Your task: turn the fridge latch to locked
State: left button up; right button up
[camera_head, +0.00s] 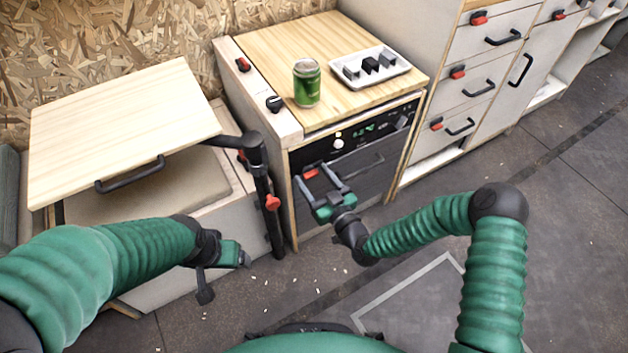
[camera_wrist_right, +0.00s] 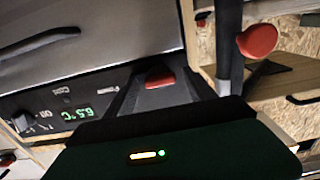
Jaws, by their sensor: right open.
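The fridge (camera_head: 355,190) has a dark front with a green display; its display also shows in the right wrist view (camera_wrist_right: 77,113). A small red latch (camera_head: 311,174) is at the upper left of the front, and it shows in the right wrist view (camera_wrist_right: 160,76). I cannot tell its turn position. My right gripper (camera_head: 314,179) is open in front of the fridge, with its fingers either side of the latch in view; contact cannot be made out. My left gripper (camera_head: 235,258) is low at the left, away from the fridge; its finger opening is unclear.
A green can (camera_head: 306,83) and a white tray (camera_head: 372,84) with dark blocks stand on the wooden top. A swing table (camera_head: 120,120) on a dark post (camera_head: 262,190) with a red knob (camera_head: 272,203) is left of the fridge. Drawers (camera_head: 470,80) stand right.

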jog(key=shift+c, duration=0.3)
jog(key=c, duration=1.3)
jog(key=shift+r+m, duration=0.1)
jog(key=shift+m, duration=0.3)
jog(key=m+p, duration=0.2)
jog(key=m, duration=0.1)
jog(key=shift+w+m, duration=0.1)
jog(key=shift+m, duration=0.2)
jog(key=m+p, duration=0.1)
jog(key=m, duration=0.3)
jog(key=shift+d, duration=0.15)
jog(key=shift+d+f+m, duration=0.1)
jog(key=shift+f+m, duration=0.05)
jog(key=shift+m, duration=2.25)
jog(key=shift+f+m, duration=0.15)
jog(key=shift+m, duration=2.25)
